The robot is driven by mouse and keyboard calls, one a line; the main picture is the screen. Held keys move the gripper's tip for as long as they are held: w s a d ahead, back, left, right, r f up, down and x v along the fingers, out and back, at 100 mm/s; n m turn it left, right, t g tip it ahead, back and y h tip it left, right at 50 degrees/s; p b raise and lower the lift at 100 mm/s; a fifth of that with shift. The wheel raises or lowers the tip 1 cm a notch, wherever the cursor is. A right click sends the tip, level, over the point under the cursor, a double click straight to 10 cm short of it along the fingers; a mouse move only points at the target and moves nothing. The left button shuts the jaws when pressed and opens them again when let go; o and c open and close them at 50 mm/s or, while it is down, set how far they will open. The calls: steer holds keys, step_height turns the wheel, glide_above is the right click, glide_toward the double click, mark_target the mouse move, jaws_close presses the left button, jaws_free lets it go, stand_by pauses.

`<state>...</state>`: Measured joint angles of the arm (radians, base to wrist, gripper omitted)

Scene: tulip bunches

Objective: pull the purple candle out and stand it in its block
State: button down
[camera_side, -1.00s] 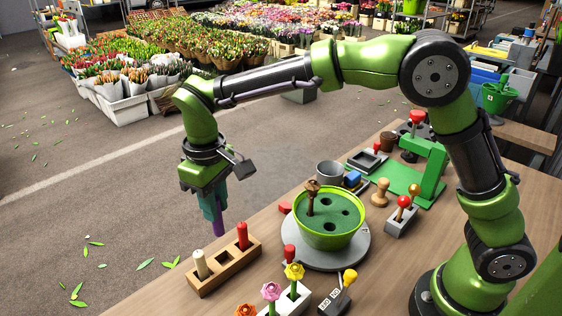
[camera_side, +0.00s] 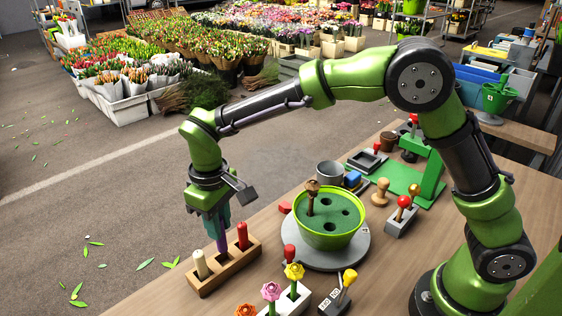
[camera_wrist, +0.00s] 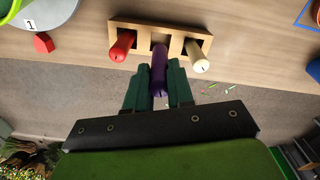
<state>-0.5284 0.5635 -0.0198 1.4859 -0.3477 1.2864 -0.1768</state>
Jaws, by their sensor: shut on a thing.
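My gripper (camera_side: 217,213) is shut on the purple candle (camera_side: 222,241), which hangs down from the fingers over the wooden block (camera_side: 208,285). The candle's lower end is at the block's middle hole, between the cream candle (camera_side: 200,264) and the red candle (camera_side: 243,236). Whether it touches the bottom of the hole cannot be told. In the wrist view, the purple candle (camera_wrist: 159,72) lies between the fingertips (camera_wrist: 160,82), in line with the block's middle slot (camera_wrist: 178,45).
A green pot (camera_side: 322,243) with holes and a brown stub stands on a grey disc (camera_side: 352,256) to the right. Flower holders (camera_side: 293,300) stand in front. The table edge and floor lie to the left of the block.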

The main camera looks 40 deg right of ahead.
mark_target(221, 242)
steer(key=shift+f, duration=0.85)
steer(key=shift+f, duration=1.95)
stand_by(0.6)
steer(key=c, duration=0.9)
jaws_free()
steer(key=shift+r, duration=0.1)
step_height(221, 242, up, 17)
steer(key=shift+f, duration=0.15)
